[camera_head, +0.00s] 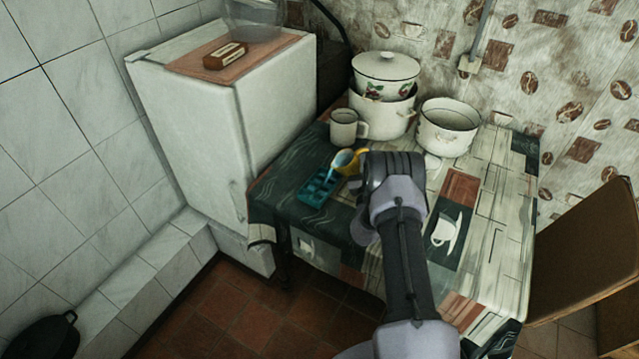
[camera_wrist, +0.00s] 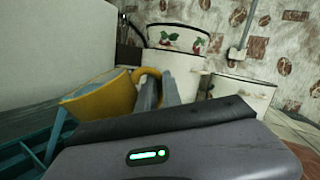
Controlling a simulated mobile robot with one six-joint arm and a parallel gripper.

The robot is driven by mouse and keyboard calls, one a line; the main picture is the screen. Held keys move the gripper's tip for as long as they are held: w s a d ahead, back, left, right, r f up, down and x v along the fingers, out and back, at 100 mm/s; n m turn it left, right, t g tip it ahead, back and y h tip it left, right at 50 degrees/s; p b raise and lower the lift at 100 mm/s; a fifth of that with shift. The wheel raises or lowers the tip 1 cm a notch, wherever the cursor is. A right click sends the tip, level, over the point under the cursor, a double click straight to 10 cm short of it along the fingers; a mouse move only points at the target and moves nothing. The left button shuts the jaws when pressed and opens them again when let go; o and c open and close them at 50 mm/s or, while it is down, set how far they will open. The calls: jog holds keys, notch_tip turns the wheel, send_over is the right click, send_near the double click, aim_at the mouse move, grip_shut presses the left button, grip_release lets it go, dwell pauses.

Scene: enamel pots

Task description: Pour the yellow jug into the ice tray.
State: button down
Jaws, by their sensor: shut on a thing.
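The yellow jug (camera_head: 350,160) is in my gripper (camera_head: 365,163), tilted with its mouth to the left over the blue ice tray (camera_head: 317,190). A pale blue content shows at the jug's mouth in the head view. The ice tray lies on the table; its edge also shows in the wrist view (camera_wrist: 50,140). Whether the tray's cells hold liquid is too small to tell.
A white mug (camera_head: 345,128) stands just behind the jug. A white fridge (camera_head: 205,125) is at the left. The cloth-covered table (camera_head: 480,225) is clear at the right front.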

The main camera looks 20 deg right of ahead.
aim_at(362, 151)
jog(key=shift+a+r+n, duration=0.55)
jog(key=shift+r+n, duration=0.05)
jog(key=shift+r, duration=0.2)
jog(key=shift+a+n+t, duration=0.25)
jog(key=shift+n+t, duration=0.15)
jog(key=shift+w+a+r+n, duration=0.1)
jog(key=shift+a+r+n, duration=0.05)
jog(key=shift+n, duration=0.15)
jog(key=shift+a+r+n+t, duration=0.1)
jog(key=shift+a+n+t, duration=0.1)
jog(key=shift+n+t, duration=0.15)
jog(key=shift+a+r+n+y, duration=0.1)
jog(key=shift+r+n+y, duration=0.2)
jog(key=shift+n+y, duration=0.15)
jog(key=shift+a+r+n+t+y+p, duration=0.3)
jog(key=shift+r+n+t+p, duration=0.2)
jog(key=shift+n, duration=0.2)
jog(key=shift+w+a+r+n+t+y, duration=0.15)
jog(key=shift+a+n+y, duration=0.1)
jog(key=shift+n, duration=0.35)
jog(key=shift+s+a+r+n+t+y, duration=0.15)
jog(key=shift+a+n+y, duration=0.1)
jog(key=shift+n, duration=0.35)
jog(key=shift+w+a+f+n+t+y, duration=0.15)
jog(key=shift+a+n+y, duration=0.1)
jog(key=shift+n, duration=0.25)
jog(key=shift+a+n+t+y, duration=0.1)
jog(key=shift+a+n+y, duration=0.1)
jog(key=shift+n, duration=0.3)
